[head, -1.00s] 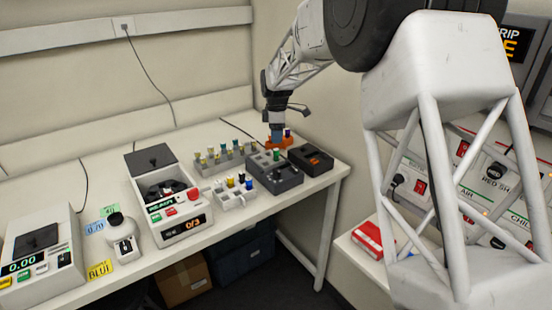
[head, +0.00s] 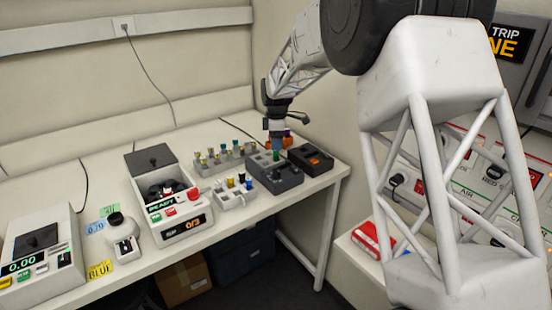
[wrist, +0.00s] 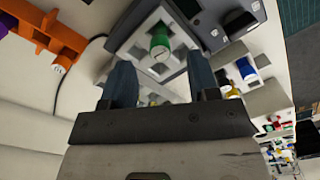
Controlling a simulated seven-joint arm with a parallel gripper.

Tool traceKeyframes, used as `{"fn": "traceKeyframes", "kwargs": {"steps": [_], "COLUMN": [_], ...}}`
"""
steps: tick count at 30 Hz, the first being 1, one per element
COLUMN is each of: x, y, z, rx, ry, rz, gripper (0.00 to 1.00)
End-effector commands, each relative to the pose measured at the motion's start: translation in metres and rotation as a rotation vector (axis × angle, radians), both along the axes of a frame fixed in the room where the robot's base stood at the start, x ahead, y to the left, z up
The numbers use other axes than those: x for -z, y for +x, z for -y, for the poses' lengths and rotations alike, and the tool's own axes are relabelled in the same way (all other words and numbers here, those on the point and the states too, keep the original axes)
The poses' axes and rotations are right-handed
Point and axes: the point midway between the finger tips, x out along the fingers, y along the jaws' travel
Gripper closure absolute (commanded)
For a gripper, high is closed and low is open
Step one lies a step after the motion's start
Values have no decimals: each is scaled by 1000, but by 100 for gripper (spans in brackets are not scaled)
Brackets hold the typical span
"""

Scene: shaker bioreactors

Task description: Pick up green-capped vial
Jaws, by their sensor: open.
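The green-capped vial (head: 277,155) stands in a dark grey block (head: 283,179) near the right end of the bench. In the wrist view its green cap (wrist: 160,40) lies ahead of the fingertips, roughly centred between them. My gripper (wrist: 161,78) is open with two blue-grey fingers and nothing between them. In the head view my gripper (head: 277,143) hangs just above and behind the vial. The vial's body is mostly hidden in its seat, and I cannot tell the exact gap to the fingers.
An orange rack (wrist: 50,37) with a purple-capped vial is beside the block. A black device with an orange display (head: 311,158) stands to its right. A white rack (head: 236,199) and a grey rack (head: 222,161) hold several vials to the left.

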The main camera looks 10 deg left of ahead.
Motion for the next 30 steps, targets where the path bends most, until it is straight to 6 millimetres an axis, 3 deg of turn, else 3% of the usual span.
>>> {"fn": "traceKeyframes", "kwargs": {"steps": [15,30], "x": [48,50], "y": [0,0], "z": [-1,-1], "rx": [0,0], "ry": [0,0], "rz": [-1,0], "gripper": [45,45]}}
